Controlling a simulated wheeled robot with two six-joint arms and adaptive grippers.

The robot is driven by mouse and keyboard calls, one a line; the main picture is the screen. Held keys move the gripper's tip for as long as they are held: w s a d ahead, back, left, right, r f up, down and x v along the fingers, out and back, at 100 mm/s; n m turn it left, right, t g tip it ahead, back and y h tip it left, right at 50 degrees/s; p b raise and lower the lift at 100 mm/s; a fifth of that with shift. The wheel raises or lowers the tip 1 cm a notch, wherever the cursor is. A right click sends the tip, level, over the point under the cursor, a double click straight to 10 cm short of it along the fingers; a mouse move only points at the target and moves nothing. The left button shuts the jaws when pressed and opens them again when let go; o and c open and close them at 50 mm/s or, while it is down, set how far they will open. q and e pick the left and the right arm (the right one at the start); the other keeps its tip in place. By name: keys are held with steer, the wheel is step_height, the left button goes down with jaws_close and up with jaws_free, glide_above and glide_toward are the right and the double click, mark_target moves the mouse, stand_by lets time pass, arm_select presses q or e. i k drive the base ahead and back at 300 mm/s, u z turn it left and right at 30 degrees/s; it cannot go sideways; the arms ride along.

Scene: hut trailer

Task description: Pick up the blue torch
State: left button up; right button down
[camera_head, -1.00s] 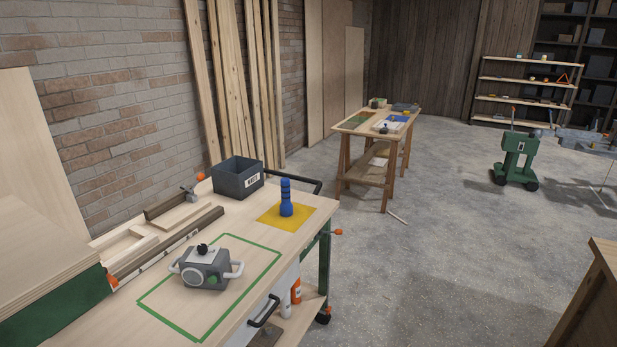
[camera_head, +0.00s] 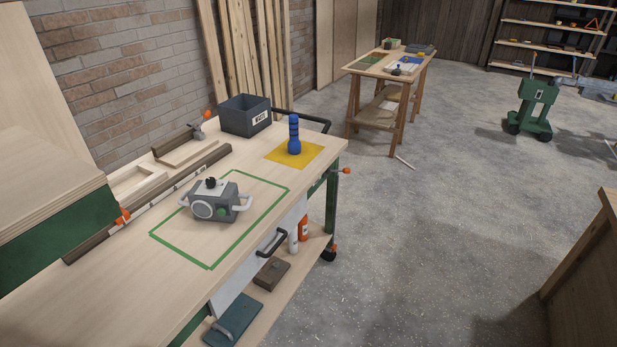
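The blue torch (camera_head: 294,135) stands upright on a yellow square (camera_head: 312,157) near the far right corner of the wooden workbench (camera_head: 263,173). It has dark bands around its upper part. Nothing touches it except the surface below. Neither of my grippers shows in the head view.
A dark bin (camera_head: 245,115) stands behind the torch to the left. A grey device with white handles (camera_head: 215,202) sits within a green outline (camera_head: 263,243). A black push handle (camera_head: 312,122) runs along the bench's far end. Open concrete floor (camera_head: 420,230) lies to the right.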

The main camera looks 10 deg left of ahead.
mark_target(294, 144)
steer(key=z, duration=0.55)
steer(key=k, duration=0.65)
steer(key=z, duration=0.8)
steer(key=i, duration=2.9)
steer(key=u, duration=1.5)
steer(key=i, duration=0.9)
steer(key=u, duration=0.85)
